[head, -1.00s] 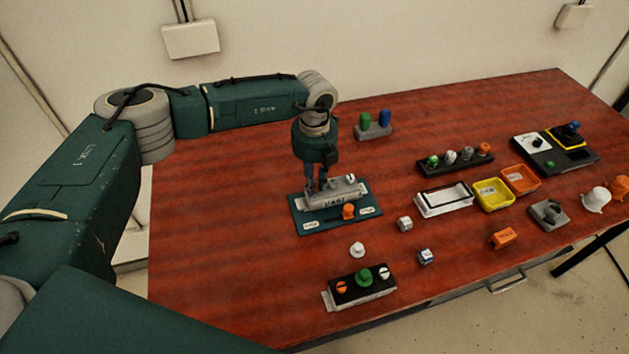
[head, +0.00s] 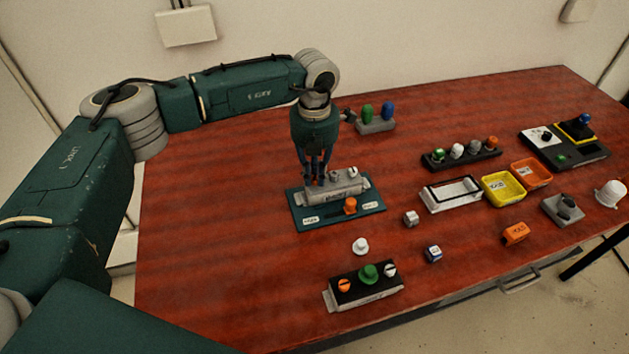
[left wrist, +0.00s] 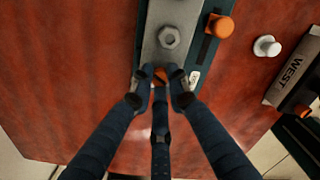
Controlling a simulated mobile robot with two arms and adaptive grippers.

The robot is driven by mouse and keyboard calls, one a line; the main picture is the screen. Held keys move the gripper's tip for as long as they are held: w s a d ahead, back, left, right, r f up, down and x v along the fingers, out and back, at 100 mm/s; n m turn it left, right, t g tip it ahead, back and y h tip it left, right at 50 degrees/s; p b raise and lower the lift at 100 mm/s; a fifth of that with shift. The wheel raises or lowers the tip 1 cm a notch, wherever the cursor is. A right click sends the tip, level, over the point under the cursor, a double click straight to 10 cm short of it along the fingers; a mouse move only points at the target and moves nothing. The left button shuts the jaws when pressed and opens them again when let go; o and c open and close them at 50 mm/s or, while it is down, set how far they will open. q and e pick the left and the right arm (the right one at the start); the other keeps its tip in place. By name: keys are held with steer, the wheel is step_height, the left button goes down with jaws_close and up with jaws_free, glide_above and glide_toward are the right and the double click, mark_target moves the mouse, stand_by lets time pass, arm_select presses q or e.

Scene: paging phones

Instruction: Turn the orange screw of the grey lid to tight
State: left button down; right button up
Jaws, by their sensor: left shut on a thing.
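The grey lid (head: 345,187) is a long block on a teal base plate (head: 314,225) in the head view. In the left wrist view the grey lid (left wrist: 166,55) runs upward, with a grey hexagonal knob (left wrist: 169,37) on it. My left gripper (head: 316,180) points down at the lid's left end. In the left wrist view its fingers are closed around the orange screw (left wrist: 160,75) at the lid's near end. The fingers partly cover the screw, and I cannot tell which way its slot points. A white screw (head: 352,172) sits at the lid's other end. My right gripper is not in view.
An orange knob (head: 350,205) stands on the plate in front of the lid. A black-topped box (head: 365,288) with orange, green and white knobs is near the front edge. A white knob (head: 360,245) and small cubes stand between. Trays and racks fill the right; the left table is clear.

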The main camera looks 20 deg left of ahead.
mark_target(315, 178)
arm_select(q)
steer(key=m+b, duration=0.4)
steer(key=m, duration=0.1)
steer(key=shift+f+m, duration=0.15)
steer(key=shift+m, duration=0.15)
steer(key=m+b, duration=0.2)
steer(key=shift+m, duration=0.3)
steer(key=shift+m+b, duration=0.65)
steer(key=shift+m, duration=0.85)
steer(key=shift+r, duration=0.2)
steer(key=c, duration=1.9)
jaws_free()
steer(key=shift+c, duration=0.2)
step_height(315, 178, up, 12)
